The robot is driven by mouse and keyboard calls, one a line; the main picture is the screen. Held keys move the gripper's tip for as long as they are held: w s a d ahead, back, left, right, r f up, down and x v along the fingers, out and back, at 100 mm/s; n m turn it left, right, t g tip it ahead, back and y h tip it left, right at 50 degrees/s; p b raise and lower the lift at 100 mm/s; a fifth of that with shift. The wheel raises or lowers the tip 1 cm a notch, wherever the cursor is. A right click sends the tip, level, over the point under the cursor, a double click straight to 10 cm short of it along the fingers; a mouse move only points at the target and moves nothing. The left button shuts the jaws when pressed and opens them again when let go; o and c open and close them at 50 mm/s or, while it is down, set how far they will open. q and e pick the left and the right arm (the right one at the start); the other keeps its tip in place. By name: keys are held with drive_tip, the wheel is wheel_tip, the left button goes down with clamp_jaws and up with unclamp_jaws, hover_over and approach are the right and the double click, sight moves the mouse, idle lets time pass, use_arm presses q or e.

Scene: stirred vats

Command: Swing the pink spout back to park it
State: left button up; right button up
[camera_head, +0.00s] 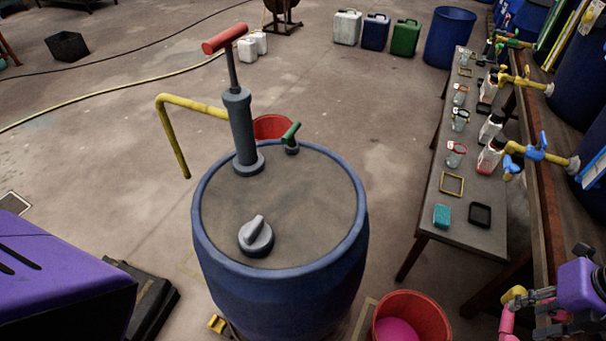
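The pink spout (506,322) shows at the bottom right corner, cut off by the lower picture edge. A yellow part (515,295) sits at its top. My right gripper (541,314), dark with a purple wrist, is at the bottom right, just right of the pink spout. Its fingers overlap the yellow and pink parts in the picture; I cannot tell whether they touch or how far they are parted. A red bucket (433,322) with pink contents (396,331) stands left of the spout. My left gripper is not in view.
A blue barrel (280,295) with a red-handled pump (241,125) and yellow pipe (180,130) fills the middle. A long table (425,215) with jars and a teal sponge (442,216) runs along the right, below vats with yellow taps. The floor at left centre is open.

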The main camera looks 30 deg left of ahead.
wheel_tip(320, 180, up, 3)
drive_tip(key=shift+f, duration=0.2)
